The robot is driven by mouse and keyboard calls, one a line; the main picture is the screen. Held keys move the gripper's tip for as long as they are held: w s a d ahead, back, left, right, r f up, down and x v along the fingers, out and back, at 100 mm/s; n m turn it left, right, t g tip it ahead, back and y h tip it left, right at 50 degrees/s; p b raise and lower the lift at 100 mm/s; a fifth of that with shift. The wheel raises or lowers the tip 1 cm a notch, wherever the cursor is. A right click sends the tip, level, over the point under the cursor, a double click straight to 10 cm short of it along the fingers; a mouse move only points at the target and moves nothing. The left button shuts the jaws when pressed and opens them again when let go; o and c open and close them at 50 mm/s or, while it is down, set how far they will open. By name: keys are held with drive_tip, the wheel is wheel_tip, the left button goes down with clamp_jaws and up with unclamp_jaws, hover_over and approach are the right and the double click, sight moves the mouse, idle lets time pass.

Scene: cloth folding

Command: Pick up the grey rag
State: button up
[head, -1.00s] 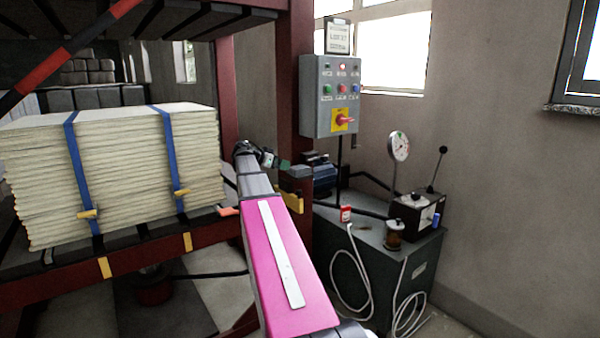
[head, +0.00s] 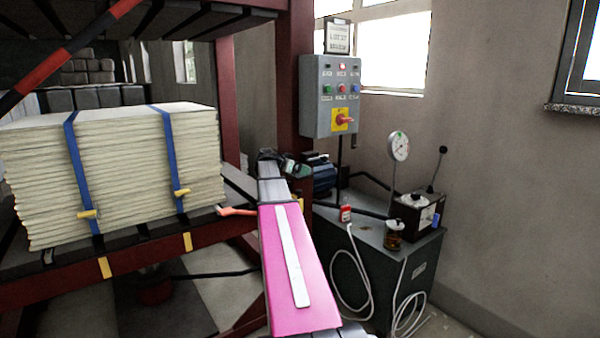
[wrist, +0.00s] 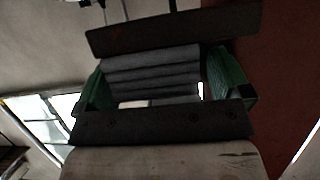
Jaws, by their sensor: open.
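My gripper (head: 280,163) is at the far end of my pink arm in the head view, small and dark, in front of the red post and close to the blue motor. In the wrist view my gripper (wrist: 163,84) is open, with a green pad at left and right. A grey banded thing (wrist: 150,76) shows between the pads and may be the grey rag; I cannot tell for sure, nor whether the pads touch it. I make out no clear rag in the head view, where my arm covers part of the scene.
A pale stack of sheets (head: 120,175) with blue straps sits on the red rack at left. A grey control box (head: 331,95) hangs on the red post (head: 288,70). The blue motor (head: 320,178), a gauge (head: 399,146) and hoses stand on or near the cabinet (head: 415,265) at right.

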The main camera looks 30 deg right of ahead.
drive_tip(key=c, duration=1)
drive_tip(key=shift+r, duration=0.15)
